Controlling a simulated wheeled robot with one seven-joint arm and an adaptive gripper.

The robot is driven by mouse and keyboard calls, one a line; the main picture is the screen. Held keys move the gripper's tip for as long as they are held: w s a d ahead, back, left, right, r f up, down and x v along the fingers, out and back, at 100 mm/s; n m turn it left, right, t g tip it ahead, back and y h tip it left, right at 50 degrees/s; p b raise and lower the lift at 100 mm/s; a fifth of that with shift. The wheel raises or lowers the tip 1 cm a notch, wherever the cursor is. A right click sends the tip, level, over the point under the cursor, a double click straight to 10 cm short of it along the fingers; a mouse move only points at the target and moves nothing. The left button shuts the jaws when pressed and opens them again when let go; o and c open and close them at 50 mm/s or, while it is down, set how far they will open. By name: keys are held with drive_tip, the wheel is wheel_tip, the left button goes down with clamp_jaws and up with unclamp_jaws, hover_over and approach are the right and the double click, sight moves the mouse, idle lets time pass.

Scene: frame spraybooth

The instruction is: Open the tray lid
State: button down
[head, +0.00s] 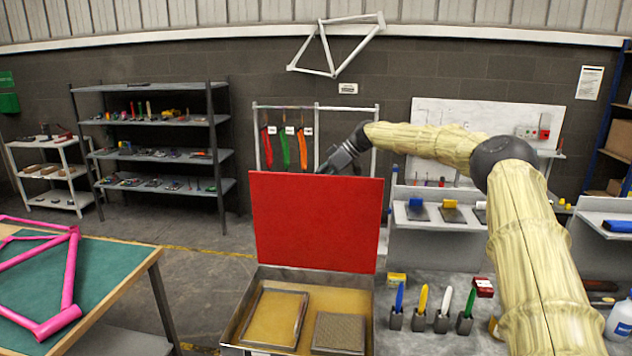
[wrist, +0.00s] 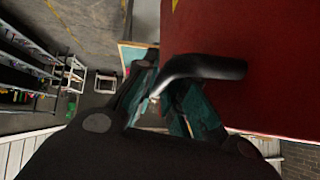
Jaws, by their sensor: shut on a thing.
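The red tray lid (head: 315,222) stands raised, close to upright, at the back of the metal tray (head: 232,325). The tray is open and its inside shows. My gripper (head: 340,160) is at the lid's top edge, toward its right half, with its fingertips partly hidden. In the wrist view the lid (wrist: 250,60) fills the upper right. A black bent handle (wrist: 205,67) stands out from it, and my gripper (wrist: 168,100) is shut on this handle.
In the tray lie a framed panel (head: 273,318) and a smaller mesh panel (head: 339,332). Several coloured-handled tools (head: 443,308) stand right of the tray. A pink bicycle frame (head: 70,270) lies on a green-topped table (head: 110,275) at left. Open floor lies between table and tray.

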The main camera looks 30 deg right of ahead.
drive_tip(key=c, duration=1.5)
unclamp_jaws()
drive_tip(key=shift+d+f, duration=0.1)
drive_tip(key=shift+d, duration=0.1)
drive_tip(key=shift+a, duration=0.2)
drive_tip(key=v, duration=1.2)
drive_tip(key=shift+d, duration=0.15)
drive_tip(key=shift+d+f, duration=0.1)
